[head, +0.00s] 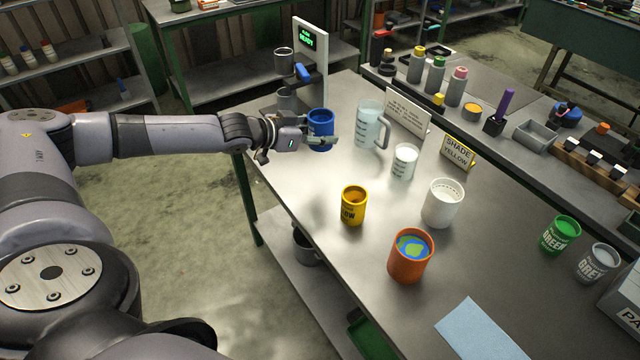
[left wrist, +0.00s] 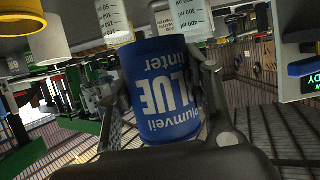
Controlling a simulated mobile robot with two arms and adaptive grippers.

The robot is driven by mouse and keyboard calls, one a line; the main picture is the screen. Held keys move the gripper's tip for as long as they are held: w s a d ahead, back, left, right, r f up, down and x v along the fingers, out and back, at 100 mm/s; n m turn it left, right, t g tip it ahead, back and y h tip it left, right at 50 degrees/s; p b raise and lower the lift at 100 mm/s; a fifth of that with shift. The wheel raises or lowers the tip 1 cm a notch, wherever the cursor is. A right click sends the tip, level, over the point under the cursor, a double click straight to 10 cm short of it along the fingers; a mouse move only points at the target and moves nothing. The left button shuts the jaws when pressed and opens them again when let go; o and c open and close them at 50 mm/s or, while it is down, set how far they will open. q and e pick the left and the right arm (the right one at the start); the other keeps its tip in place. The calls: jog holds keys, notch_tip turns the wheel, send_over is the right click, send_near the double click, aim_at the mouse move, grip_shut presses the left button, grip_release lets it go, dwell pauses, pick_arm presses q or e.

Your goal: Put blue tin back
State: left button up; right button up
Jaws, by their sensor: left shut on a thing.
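The blue tin (head: 320,124) is at the far left part of the metal table, upright in the head view. My left gripper (head: 322,143) reaches it from the left and is shut on it. In the left wrist view the blue tin (left wrist: 165,95) sits between the two fingers (left wrist: 168,85), its label upside down in the picture. I cannot tell whether its base touches the table. The yellow tin (head: 354,206) stands near the table's middle. The green tin (head: 560,235) and grey tin (head: 605,263) stand at the right. My right gripper is not in view.
A dispenser stand with a green display (head: 308,42) is just behind the blue tin. A clear jug (head: 369,125), beaker (head: 404,161), white cup (head: 441,203) and orange pot (head: 409,262) stand to its right. A "shade yellow" sign (head: 457,153) is behind. Bare tabletop lies left of the yellow tin.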

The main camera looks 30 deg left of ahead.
pick_arm(q)
jog(key=b, duration=0.3)
send_over(320, 183)
notch_tip(320, 183, down, 9)
jog(key=shift+f, duration=2.35)
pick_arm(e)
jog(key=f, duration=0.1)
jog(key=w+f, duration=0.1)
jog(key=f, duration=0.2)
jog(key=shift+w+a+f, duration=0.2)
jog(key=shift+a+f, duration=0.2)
pick_arm(q)
jog(key=shift+d+b, duration=0.1)
jog(key=shift+b, duration=0.2)
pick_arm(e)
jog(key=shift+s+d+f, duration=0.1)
pick_arm(q)
jog(key=o, duration=1.3)
jog(key=shift+f, duration=0.1)
jog(key=shift+o, duration=0.2)
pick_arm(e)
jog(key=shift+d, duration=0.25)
